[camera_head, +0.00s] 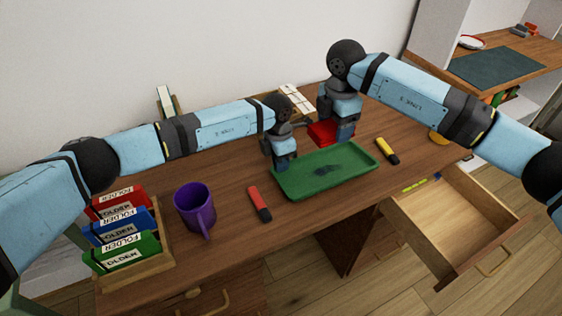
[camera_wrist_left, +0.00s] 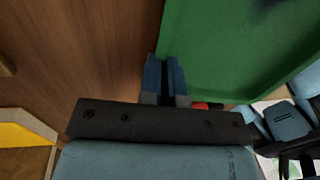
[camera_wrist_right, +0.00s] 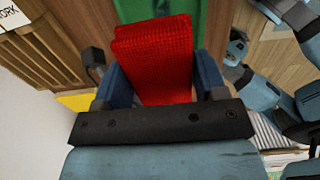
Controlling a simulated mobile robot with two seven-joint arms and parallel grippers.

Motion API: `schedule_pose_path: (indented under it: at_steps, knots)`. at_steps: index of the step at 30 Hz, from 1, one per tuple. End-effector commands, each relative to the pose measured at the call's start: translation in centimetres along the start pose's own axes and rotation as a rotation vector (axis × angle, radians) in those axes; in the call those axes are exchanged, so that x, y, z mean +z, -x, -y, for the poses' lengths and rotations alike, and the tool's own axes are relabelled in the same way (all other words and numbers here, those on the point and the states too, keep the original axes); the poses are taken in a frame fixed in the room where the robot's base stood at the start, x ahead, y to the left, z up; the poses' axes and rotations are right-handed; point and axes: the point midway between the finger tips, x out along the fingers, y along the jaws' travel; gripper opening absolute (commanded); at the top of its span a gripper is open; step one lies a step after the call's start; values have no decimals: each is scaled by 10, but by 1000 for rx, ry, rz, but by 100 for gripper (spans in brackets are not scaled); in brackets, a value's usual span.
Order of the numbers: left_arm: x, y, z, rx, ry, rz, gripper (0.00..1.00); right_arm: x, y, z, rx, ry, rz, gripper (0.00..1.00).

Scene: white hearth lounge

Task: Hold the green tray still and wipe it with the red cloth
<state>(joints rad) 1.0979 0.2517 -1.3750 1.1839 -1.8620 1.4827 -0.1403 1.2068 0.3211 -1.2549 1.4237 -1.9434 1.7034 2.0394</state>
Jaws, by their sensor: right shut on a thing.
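The green tray (camera_head: 290,187) lies on the wooden desk with a dark smudge (camera_head: 328,170) on its floor. My left gripper (camera_head: 284,162) is at the tray's back left corner. In the left wrist view its fingers (camera_wrist_left: 166,80) are close together at the tray's edge; I cannot tell whether the rim is between them. My right gripper (camera_head: 342,128) is shut on the red cloth (camera_head: 324,133), over the tray's back right edge. The folded cloth also shows between its fingers in the right wrist view (camera_wrist_right: 155,60). I cannot tell whether the cloth touches the tray.
A folder rack (camera_head: 140,275) fills the desk's left end. An open drawer (camera_head: 460,215) juts out at the right.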

Motion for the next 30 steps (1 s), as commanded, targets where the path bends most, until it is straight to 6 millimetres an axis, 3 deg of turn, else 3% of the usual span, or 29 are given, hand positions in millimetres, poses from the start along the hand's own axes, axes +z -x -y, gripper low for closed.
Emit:
schedule_pose_path:
  at_steps: [5, 12, 15, 23, 30]
  knots:
    - [0, 0, 0, 0, 0, 0, 0, 7, -7, 0, -1, -3, -2, 46]
    - [0, 0, 0, 0, 0, 0, 0, 46, -46, 0, 0, -5, -2, 46]
    - [0, 0, 0, 0, 0, 0, 0, 54, -55, 0, -1, -2, -2, 46]
    - [0, 0, 0, 0, 0, -1, 0, 56, -70, 0, 0, 0, 0, 46]
    - [0, 0, 0, 0, 0, 0, 0, 55, -95, 0, -1, 0, -1, 46]
